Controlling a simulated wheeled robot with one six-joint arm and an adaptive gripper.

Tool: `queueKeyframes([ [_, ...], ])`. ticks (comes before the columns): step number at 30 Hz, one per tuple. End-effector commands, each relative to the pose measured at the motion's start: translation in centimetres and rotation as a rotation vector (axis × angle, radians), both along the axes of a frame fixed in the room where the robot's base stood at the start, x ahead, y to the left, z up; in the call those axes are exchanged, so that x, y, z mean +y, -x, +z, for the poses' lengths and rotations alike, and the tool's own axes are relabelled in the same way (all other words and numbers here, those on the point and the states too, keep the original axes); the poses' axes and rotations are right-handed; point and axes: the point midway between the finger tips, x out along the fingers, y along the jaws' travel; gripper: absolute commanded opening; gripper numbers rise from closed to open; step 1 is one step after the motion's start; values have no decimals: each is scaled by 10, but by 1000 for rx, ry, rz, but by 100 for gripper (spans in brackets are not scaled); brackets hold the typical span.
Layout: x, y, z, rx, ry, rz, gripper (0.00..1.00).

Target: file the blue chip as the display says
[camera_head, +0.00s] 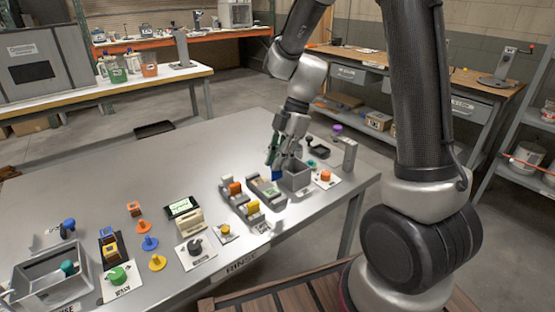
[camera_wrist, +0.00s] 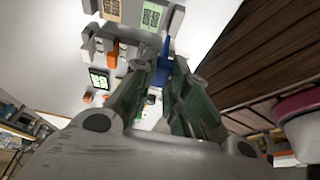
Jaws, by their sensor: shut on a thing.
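My gripper (camera_head: 276,165) is over the right part of the metal table and is shut on the blue chip (camera_head: 277,174). In the wrist view the blue chip (camera_wrist: 166,50) sticks out past the fingertips of my gripper (camera_wrist: 170,68), partly hidden by them. In the head view the chip is just left of an open grey bin (camera_head: 296,179); I cannot tell whether they touch.
A green knob (camera_head: 117,276) and a grey tray (camera_head: 45,284) are at the table's left. Loose blue (camera_head: 149,243) and yellow (camera_head: 157,263) pegs stand near the middle. An orange button (camera_head: 325,176) is right of the bin. The table's back left is mostly clear.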

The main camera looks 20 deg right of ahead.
Motion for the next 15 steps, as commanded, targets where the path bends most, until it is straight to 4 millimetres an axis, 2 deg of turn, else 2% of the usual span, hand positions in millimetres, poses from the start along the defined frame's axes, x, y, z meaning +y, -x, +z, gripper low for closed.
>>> queueKeyframes([
  [15, 0, 0, -6, -1, -1, 12, 0],
])
